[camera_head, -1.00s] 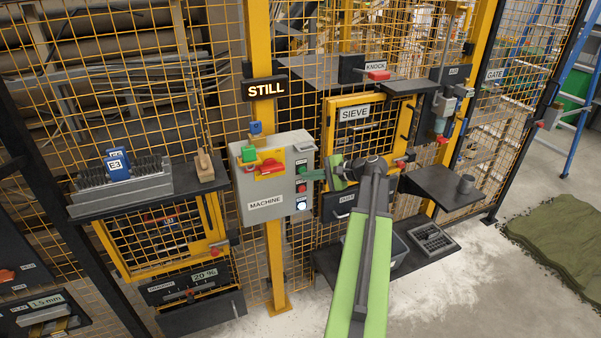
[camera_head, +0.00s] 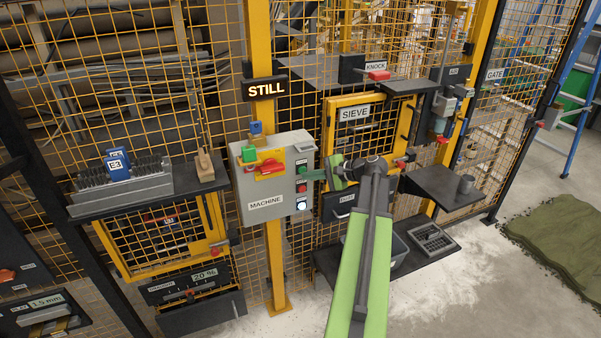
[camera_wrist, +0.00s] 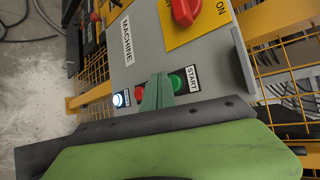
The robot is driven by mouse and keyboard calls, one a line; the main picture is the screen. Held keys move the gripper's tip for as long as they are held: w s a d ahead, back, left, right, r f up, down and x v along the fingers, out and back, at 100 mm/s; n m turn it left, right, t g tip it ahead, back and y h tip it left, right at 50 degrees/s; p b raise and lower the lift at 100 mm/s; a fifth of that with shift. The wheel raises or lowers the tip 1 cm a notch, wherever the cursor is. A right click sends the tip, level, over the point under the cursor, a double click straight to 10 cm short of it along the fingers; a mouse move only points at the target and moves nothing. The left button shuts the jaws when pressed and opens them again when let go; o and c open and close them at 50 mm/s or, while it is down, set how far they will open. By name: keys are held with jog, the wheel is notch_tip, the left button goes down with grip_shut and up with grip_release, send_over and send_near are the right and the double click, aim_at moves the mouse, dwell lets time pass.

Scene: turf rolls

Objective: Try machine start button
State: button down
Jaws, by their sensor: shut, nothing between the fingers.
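The grey MACHINE box (camera_head: 268,205) is mounted on a yellow post. On its right side are a green button (camera_head: 302,169), a red button (camera_head: 301,186) and a lit white button (camera_head: 301,205). In the wrist view the green button (camera_wrist: 177,82) carries the label START, beside the red button (camera_wrist: 140,93) and the lit button (camera_wrist: 121,99). My gripper (camera_wrist: 158,84) is shut and empty, its green fingertips over the gap between START and red. In the head view my gripper (camera_head: 314,175) points left at the button column. I cannot tell whether it touches.
A lit sign (camera_head: 266,90) reads STILL. A red rotary switch (camera_head: 267,168) sits on a yellow plate on the box. The SIEVE door (camera_head: 355,130) and a dark shelf (camera_head: 440,187) are to the right. Another shelf (camera_head: 150,200) is left. Open floor lies front right.

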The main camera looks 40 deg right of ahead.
jog(key=shift+w+d, duration=0.1)
jog(key=shift+w+d, duration=0.1)
jog(key=shift+w, duration=0.1)
jog(key=shift+w+d, duration=0.15)
jog(key=shift+w, duration=0.2)
dwell(0.8)
jog(key=shift+s+a, duration=0.35)
jog(key=shift+s, duration=0.4)
jog(key=s, duration=0.1)
jog(key=s+a, duration=0.1)
jog(key=s, duration=0.1)
jog(key=s+a, duration=0.1)
jog(key=shift+s, duration=0.35)
dwell(0.7)
